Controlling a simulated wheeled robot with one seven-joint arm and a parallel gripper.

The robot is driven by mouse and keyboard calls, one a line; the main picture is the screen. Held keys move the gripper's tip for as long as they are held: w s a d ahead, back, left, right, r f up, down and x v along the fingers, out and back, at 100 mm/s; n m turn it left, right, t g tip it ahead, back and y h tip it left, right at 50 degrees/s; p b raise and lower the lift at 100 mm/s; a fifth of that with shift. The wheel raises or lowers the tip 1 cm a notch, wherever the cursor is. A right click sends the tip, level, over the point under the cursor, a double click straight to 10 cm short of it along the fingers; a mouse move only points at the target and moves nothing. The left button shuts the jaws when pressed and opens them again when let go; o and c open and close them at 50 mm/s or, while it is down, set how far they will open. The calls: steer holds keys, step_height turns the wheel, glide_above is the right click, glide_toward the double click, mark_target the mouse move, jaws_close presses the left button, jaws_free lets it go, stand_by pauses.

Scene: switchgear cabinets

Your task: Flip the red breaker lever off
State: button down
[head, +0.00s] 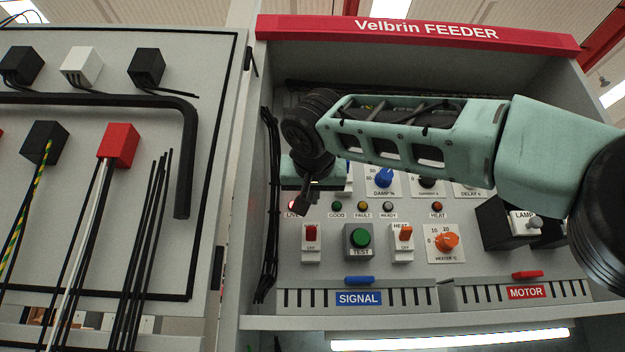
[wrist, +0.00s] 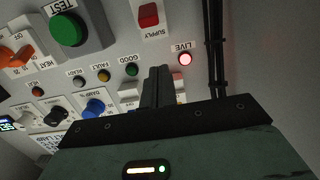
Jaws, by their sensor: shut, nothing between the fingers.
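The red breaker lever (head: 311,233) stands on a white switch plate at the lower left of the feeder panel, with OFF printed below it. It also shows at the top of the wrist view (wrist: 149,15), beside the word SUPPLY. The lever sits in the upper part of its plate, away from the OFF mark. My gripper (head: 304,204) is shut and empty, just above the breaker in the head view. Its closed fingers (wrist: 157,72) point toward the panel near the lit red LIVE lamp (wrist: 185,59), apart from the lever.
Right of the breaker are a green TEST button (head: 361,238), an orange HEAT lever (head: 405,232) and an orange heater knob (head: 447,241). Black cables (head: 268,200) run down the panel's left side. A blue handle (head: 360,280) sits below. Space in front of the breaker is clear.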

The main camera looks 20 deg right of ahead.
mark_target(312, 229)
steer(key=p+x, duration=0.1)
steer(key=x, duration=0.2)
steer(key=shift+w+d+r, duration=0.2)
steer(key=shift+w+d, duration=0.05)
steer(key=shift+w, duration=0.15)
steer(key=shift+s+a+f, duration=0.1)
steer(key=shift+s+f, duration=0.15)
steer(key=shift+f, duration=0.3)
steer(key=shift+s+a+f, duration=0.1)
steer(key=shift+s+f, duration=0.1)
steer(key=shift+f, duration=0.35)
steer(key=shift+s+a+f, duration=0.1)
steer(key=shift+s+f, duration=0.1)
steer(key=shift+f, duration=0.25)
steer(key=shift+s+a+f, duration=0.1)
steer(key=shift+s+f, duration=0.05)
steer(key=shift+f, duration=0.35)
steer(key=shift+f, duration=0.1)
steer(key=shift+f+t+b, duration=0.1)
steer(key=shift+t+b, duration=0.2)
steer(key=shift+b, duration=0.75)
steer(key=shift+s+f+b, duration=0.1)
steer(key=shift+b, duration=0.65)
